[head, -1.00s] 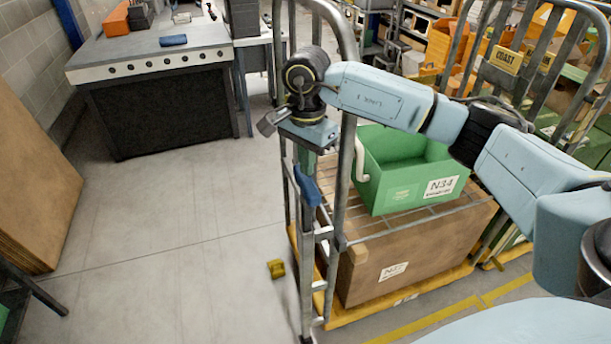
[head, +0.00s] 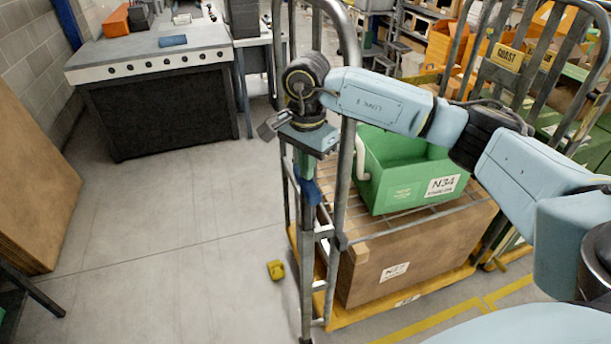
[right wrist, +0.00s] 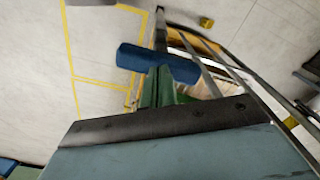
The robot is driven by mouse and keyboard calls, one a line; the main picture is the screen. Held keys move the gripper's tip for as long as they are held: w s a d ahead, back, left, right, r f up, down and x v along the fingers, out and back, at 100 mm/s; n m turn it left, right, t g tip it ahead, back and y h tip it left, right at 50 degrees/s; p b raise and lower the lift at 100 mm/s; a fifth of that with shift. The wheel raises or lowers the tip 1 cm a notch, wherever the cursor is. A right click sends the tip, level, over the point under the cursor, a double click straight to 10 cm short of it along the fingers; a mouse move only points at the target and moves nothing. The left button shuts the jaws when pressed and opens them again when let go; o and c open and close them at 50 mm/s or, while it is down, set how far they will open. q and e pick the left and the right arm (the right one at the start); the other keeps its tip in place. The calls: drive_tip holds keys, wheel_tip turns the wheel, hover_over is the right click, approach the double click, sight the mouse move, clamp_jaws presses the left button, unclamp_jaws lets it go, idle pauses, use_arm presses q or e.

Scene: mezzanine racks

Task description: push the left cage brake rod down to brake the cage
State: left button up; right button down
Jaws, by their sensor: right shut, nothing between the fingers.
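The left cage (head: 345,185) is a grey tube-framed roll cage in the middle of the head view. Its brake rod has a blue grip (head: 309,191) on the cage's left side, below my right gripper. My right gripper (head: 304,172) points down with its green fingers shut and empty. The fingertips are at the blue grip and seem to touch it from above. In the right wrist view the blue grip (right wrist: 158,63) lies across the ends of the shut fingers (right wrist: 160,88). My left gripper is out of view.
The cage holds a green bin (head: 405,180) marked N34 and a brown carton (head: 360,270). A small yellow block (head: 276,270) lies on the floor left of the cage. A second cage (head: 550,75) stands right. A workbench (head: 155,95) stands back left; floor between is clear.

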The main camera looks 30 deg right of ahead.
sight(306, 184)
drive_tip(key=shift+f+b, duration=1.8)
drive_tip(key=shift+f, duration=0.75)
drive_tip(key=shift+r+p, duration=2.2)
drive_tip(key=shift+r, duration=1.5)
drive_tip(key=shift+f, duration=0.1)
